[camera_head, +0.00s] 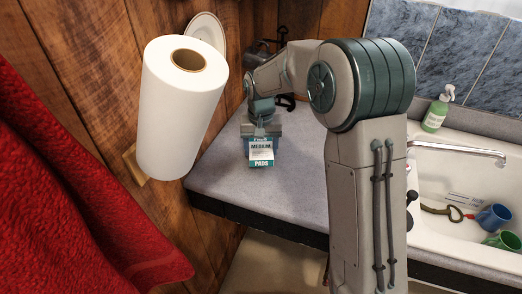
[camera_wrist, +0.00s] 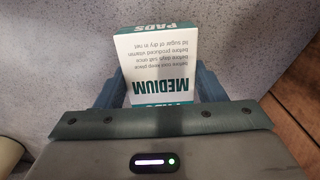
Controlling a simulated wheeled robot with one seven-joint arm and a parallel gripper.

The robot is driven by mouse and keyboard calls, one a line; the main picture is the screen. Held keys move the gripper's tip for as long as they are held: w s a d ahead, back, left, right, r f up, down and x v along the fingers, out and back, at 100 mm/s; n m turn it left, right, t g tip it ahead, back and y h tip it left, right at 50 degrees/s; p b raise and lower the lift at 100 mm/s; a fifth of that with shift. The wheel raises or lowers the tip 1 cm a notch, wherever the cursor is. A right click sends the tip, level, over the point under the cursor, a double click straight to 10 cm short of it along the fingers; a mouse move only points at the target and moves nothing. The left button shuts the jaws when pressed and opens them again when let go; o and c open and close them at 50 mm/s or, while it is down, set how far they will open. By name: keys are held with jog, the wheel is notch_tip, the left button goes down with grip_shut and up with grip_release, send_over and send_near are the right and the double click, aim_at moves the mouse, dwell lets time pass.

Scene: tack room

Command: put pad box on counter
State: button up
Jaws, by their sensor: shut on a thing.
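The pad box (camera_head: 261,153) is a small white and teal carton printed "PADS" and "MEDIUM". It is at the left part of the grey counter (camera_head: 230,185) in the head view. In the wrist view the pad box (camera_wrist: 165,65) lies between the two fingers, with its lettering upside down. In the wrist view my gripper (camera_wrist: 160,95) has one finger on each side of the box. I cannot tell whether the box touches the counter.
A paper towel roll (camera_head: 180,110) hangs on the wooden wall at left, near a red cloth (camera_head: 75,190). A sink (camera_head: 455,235) with mugs (camera_head: 493,217) and a green soap bottle (camera_head: 437,110) are at right. Counter space in front of the box is clear.

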aim_at(261, 148)
jog(key=shift+f, duration=1.1)
jog(key=shift+f, duration=0.15)
jog(key=o, duration=1)
notch_tip(261, 148, up, 12)
jog(key=shift+r+b, duration=0.25)
jog(key=shift+b, duration=0.2)
